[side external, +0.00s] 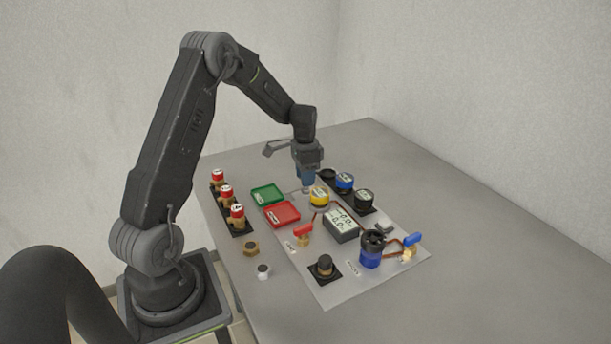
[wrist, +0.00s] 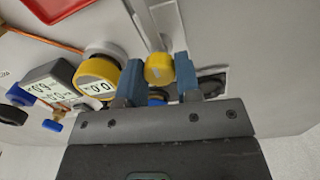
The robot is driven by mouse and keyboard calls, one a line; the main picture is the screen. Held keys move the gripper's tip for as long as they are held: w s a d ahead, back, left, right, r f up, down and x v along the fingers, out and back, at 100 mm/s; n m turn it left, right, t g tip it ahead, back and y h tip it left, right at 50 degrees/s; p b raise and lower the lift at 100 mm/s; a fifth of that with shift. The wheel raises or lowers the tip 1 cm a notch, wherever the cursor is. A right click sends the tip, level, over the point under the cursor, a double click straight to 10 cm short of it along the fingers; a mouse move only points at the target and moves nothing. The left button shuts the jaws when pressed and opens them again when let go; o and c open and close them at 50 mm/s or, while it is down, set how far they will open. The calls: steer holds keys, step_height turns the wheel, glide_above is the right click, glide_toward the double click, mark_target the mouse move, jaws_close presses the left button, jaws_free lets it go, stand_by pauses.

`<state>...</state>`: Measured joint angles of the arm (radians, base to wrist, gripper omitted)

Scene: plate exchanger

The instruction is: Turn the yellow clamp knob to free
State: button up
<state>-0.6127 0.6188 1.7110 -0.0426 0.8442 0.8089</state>
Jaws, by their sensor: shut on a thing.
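The yellow clamp knob (wrist: 158,69) shows in the wrist view between the two blue fingers of my gripper (wrist: 159,80). It sits at the end of a pale grey strip on the panel. My gripper is shut on it. In the side view my gripper (side external: 306,178) points down at the back part of the panel, and its fingers hide the knob there. A mark showing whether the knob is locked or free is not readable.
A yellow round gauge (side external: 319,197) stands close beside my gripper, with a display box (side external: 341,226) nearby. Blue and black round parts (side external: 345,182) stand on its right. Green (side external: 267,194) and red (side external: 282,214) trays lie on its left. The table (side external: 480,235) is bare at right.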

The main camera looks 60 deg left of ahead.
stand_by(0.3)
steer(key=o, duration=0.9)
steer(key=r, duration=1.4)
steer(key=shift+a, duration=0.3)
